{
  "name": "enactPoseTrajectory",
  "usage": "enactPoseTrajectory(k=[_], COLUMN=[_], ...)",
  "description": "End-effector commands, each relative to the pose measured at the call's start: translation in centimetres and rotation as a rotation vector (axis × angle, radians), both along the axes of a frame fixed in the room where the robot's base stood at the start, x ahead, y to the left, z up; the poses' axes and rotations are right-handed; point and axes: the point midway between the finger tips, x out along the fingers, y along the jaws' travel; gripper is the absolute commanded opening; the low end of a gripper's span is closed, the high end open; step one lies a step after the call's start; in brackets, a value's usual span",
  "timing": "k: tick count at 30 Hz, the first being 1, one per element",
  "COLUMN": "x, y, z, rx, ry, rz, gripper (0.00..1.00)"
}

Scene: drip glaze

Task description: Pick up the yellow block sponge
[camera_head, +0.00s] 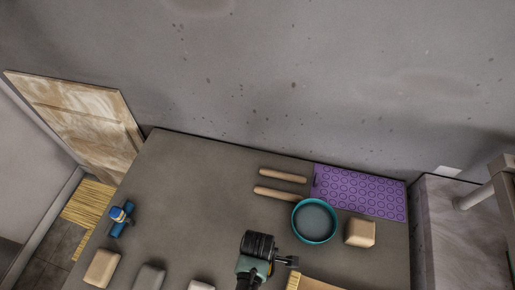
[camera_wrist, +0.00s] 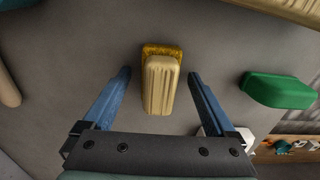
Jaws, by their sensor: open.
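A pale yellow ridged block (camera_wrist: 160,85) with a rough golden layer at its far end lies between the fingers of my gripper (camera_wrist: 160,74) in the wrist view. It is the closest match to the yellow block sponge, though I cannot tell its material for sure. My gripper is open, with one blue finger on each side of the block and a gap on both sides. In the head view my gripper (camera_head: 291,261) is low over the table, largely hidden by my own arm. A golden-edged piece (camera_head: 293,282) shows just below it, cut off by the frame.
A teal round bowl (camera_head: 314,221), a tan block (camera_head: 360,233), two rolling pins (camera_head: 280,192) and a purple mat (camera_head: 362,192) lie nearby on the grey table (camera_head: 190,190). A green block (camera_wrist: 277,91) is right in the wrist view. The table's left middle is mostly free.

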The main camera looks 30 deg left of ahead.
Motion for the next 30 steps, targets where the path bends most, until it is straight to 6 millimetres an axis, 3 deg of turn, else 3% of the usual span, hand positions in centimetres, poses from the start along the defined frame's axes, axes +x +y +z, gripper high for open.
enactPoseTrajectory(k=[8, 23, 30], x=[0.03, 0.02, 0.04], y=[0.02, 0.02, 0.02], z=[-0.29, -0.26, -0.21], rx=[0.0, 0.0, 0.0], ry=[-0.001, -0.001, -0.001], rz=[-0.001, -0.001, -0.001], gripper=[0.91, 0.03, 0.01])
